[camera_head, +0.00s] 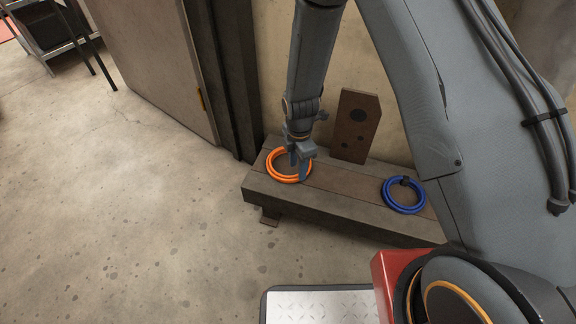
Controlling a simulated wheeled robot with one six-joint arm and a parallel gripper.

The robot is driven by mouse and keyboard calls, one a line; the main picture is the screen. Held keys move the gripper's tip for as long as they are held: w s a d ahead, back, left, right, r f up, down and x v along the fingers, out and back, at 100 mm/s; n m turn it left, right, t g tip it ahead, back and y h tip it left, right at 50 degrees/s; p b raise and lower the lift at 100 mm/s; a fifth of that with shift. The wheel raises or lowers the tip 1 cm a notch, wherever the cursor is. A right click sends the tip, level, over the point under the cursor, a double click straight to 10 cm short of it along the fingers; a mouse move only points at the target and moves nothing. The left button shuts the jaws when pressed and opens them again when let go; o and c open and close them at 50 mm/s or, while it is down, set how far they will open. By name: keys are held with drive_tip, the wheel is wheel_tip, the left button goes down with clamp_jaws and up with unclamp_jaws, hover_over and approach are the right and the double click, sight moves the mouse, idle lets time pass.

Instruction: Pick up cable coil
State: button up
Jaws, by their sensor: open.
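An orange cable coil (272,172) lies flat near the left end of a low grey bench (335,209). A blue cable coil (391,203) with a dark tie at its top lies farther right on the same bench. My gripper (299,170) points down over the right part of the orange coil, with its fingers apart and open. The fingers hide part of the coil's right rim. I cannot tell whether they touch the coil or straddle it.
A brown board with dark holes (352,138) stands upright at the back of the bench, against the wall. A door (150,60) is behind on the left. A dark shelf unit (45,35) stands at the far left. The floor (130,200) left of the bench is clear.

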wheel_tip(320, 180, down, 4)
drive_tip(key=shift+s+f+b, duration=0.1)
drive_tip(key=shift+f+b, duration=0.15)
drive_tip(key=shift+b, duration=0.65)
drive_tip(key=shift+r, duration=0.1)
clamp_jaws()
wheel_tip(320, 180, up, 10)
drive_tip(key=p, duration=0.3)
drive_tip(key=shift+p, duration=0.35)
